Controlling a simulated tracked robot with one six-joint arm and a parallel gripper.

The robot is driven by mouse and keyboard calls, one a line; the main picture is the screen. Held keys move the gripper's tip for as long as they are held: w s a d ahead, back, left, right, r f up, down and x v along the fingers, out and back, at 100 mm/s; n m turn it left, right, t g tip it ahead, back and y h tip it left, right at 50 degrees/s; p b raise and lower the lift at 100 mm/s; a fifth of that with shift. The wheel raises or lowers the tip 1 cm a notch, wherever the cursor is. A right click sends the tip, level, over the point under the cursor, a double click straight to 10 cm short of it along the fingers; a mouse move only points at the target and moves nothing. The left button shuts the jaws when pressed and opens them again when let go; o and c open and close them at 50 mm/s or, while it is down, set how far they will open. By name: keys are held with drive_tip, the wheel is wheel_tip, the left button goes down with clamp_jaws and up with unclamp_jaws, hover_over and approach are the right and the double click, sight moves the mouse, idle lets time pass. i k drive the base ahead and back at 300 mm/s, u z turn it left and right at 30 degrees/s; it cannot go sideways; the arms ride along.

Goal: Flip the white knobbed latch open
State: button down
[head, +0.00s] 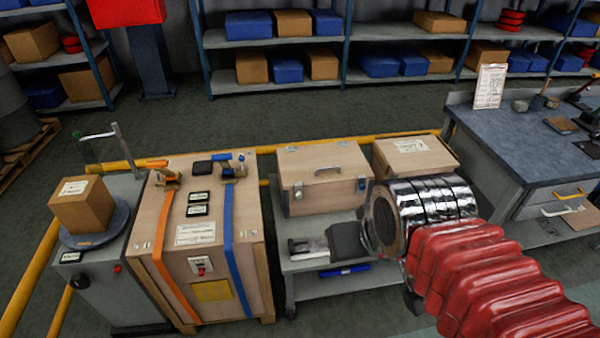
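The right latch (361,185) has a blue part. My gripper (296,249) points left from my arm, in front of and below the chest in the picture, apart from the left latch. Its pale fingers show at a small size, and I cannot tell whether they are open. I see nothing held.
A strapped wooden crate (212,290) stands close on the left. A cardboard box (414,155) is to the chest's right, partly behind my arm. A blue-handled item (345,271) is on the cart's front. A workbench (520,150) is at right.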

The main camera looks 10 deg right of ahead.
sight(298, 185)
drive_tip(key=u, duration=0.05)
drive_tip(key=i, duration=1)
drive_tip(key=z, duration=0.05)
